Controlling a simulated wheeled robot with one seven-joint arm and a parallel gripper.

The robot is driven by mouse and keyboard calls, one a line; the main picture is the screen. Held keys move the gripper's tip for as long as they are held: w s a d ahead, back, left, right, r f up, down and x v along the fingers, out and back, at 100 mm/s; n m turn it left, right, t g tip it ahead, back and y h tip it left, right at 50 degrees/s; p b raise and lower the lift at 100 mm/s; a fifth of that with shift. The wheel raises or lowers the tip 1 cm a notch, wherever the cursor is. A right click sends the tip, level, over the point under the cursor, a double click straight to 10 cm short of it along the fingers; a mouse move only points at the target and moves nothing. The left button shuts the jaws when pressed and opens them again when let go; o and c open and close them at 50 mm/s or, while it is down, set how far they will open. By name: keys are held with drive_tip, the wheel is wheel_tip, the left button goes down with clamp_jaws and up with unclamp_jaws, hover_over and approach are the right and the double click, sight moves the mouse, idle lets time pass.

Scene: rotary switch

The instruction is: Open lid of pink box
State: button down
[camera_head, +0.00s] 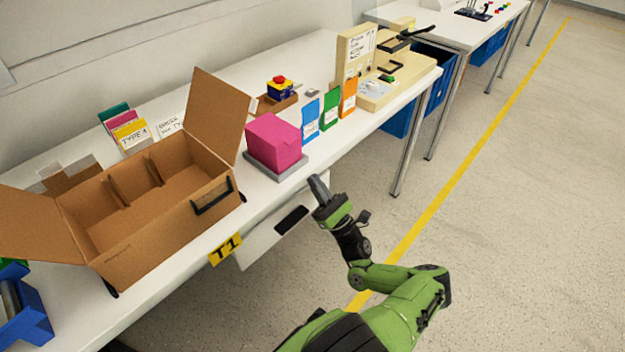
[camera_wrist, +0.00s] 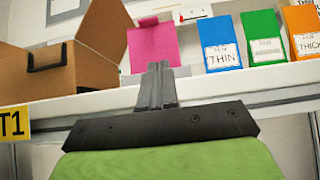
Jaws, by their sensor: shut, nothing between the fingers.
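The pink box (camera_head: 273,143) sits on a grey base (camera_head: 277,169) near the table's front edge in the head view, and its lid looks closed. In the wrist view the pink box (camera_wrist: 154,46) stands beyond my fingers, which hide its lower middle part. My gripper (camera_head: 318,186) is shut and empty, in front of the table edge and to the lower right of the box, apart from it. In the wrist view my gripper (camera_wrist: 156,75) points toward the box.
An open cardboard box (camera_head: 150,245) stands left of the pink box, one flap close to it. Blue (camera_head: 310,120), green (camera_head: 331,108) and orange (camera_head: 348,97) packets stand to its right. The table edge (camera_wrist: 90,103) lies in front. The floor at right is clear.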

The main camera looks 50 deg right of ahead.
sight(294, 138)
drive_tip(key=shift+y, duration=0.3)
drive_tip(key=x, duration=0.6)
wheel_tip(294, 138, up, 4)
drive_tip(key=shift+w+r+p, duration=0.1)
drive_tip(key=shift+w+p, duration=0.05)
drive_tip(key=shift+p, duration=0.15)
